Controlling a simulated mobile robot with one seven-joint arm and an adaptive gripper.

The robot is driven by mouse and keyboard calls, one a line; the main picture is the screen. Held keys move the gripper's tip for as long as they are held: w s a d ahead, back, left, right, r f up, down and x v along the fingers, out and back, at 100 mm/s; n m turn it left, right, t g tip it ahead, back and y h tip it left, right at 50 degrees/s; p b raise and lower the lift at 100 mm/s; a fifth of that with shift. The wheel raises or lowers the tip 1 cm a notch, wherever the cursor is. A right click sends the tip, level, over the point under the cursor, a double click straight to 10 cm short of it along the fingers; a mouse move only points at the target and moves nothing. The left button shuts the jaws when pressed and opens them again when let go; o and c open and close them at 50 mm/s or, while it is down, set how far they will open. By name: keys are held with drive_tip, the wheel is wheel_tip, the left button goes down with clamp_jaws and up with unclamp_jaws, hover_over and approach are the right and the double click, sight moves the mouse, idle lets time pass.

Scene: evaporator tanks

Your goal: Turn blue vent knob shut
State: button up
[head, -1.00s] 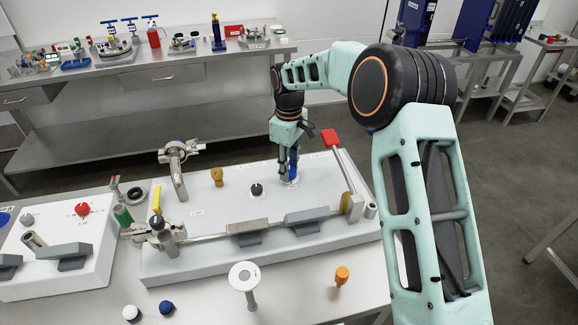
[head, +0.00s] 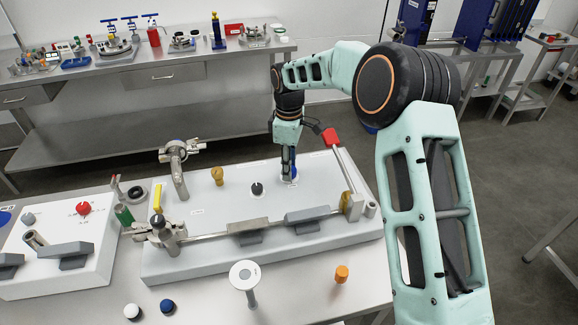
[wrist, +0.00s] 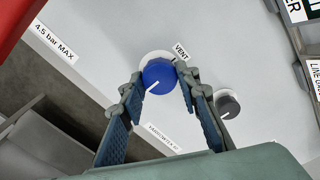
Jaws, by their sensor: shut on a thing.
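The blue vent knob (wrist: 159,77) stands on the white panel beside a label reading VENT (wrist: 181,52). A white pointer line on its face runs toward the lower left in the wrist view. My gripper (wrist: 160,85) is shut on the knob, one fingertip on each side of it. In the head view my gripper (head: 289,172) points down over the back right of the panel (head: 200,262), and the knob (head: 294,173) is mostly hidden behind the fingers.
A dark grey knob (wrist: 227,103) sits close by on the panel. A red-ended lever (head: 331,137) rises just right of my gripper. A yellow-brown knob (head: 217,175) and a metal pipe fitting (head: 178,170) stand to the left. A horizontal pipe runs along the front.

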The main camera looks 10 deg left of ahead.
drive_tip(key=o, duration=1.1)
drive_tip(key=shift+o, duration=0.2)
drive_tip(key=shift+r, duration=0.1)
wheel_tip(320, 180, up, 12)
